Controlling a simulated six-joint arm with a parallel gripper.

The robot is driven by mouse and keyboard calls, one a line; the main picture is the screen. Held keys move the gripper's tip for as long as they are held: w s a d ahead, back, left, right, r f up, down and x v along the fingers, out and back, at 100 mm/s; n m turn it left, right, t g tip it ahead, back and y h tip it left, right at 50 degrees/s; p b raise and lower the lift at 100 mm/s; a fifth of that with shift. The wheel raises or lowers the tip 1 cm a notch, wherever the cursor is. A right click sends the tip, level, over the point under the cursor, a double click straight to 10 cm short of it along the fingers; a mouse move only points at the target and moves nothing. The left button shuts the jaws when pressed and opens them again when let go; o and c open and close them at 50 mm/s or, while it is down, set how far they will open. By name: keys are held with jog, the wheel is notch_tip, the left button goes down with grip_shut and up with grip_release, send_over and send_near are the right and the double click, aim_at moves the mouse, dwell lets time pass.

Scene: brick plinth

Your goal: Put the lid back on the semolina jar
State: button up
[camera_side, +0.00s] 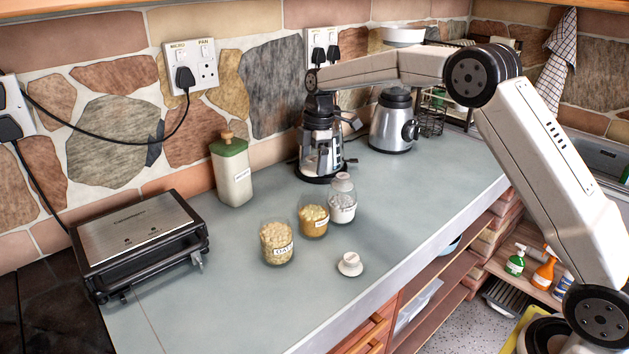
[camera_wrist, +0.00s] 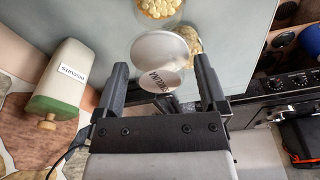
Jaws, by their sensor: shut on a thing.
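A pale round lid (camera_wrist: 160,48) with dark lettering, partly readable as "...LINA", sits between the two fingers of my gripper (camera_wrist: 160,78) in the wrist view. My gripper is shut on it. In the side view my gripper (camera_side: 325,150) points down just behind and above a glass jar with white contents (camera_side: 342,212). Something pale shows at that jar's top; I cannot tell whether it touches the jar. A jar of yellow contents (camera_side: 313,217) and an oats jar (camera_side: 277,243) stand beside it. Their small labels are mostly unreadable.
Another white lid (camera_side: 350,264) lies on the counter in front of the jars. A green-topped canister (camera_side: 232,172) stands by the wall, and a black metal grill (camera_side: 140,240) sits at left. A metal appliance (camera_side: 394,122) stands behind.

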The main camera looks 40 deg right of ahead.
jog(key=shift+f, duration=0.2)
jog(key=shift+f, duration=2.95)
jog(key=shift+f, duration=0.2)
dwell(0.4)
jog(key=o, duration=0.9)
jog(key=shift+r, duration=0.1)
jog(key=shift+r, duration=3.4)
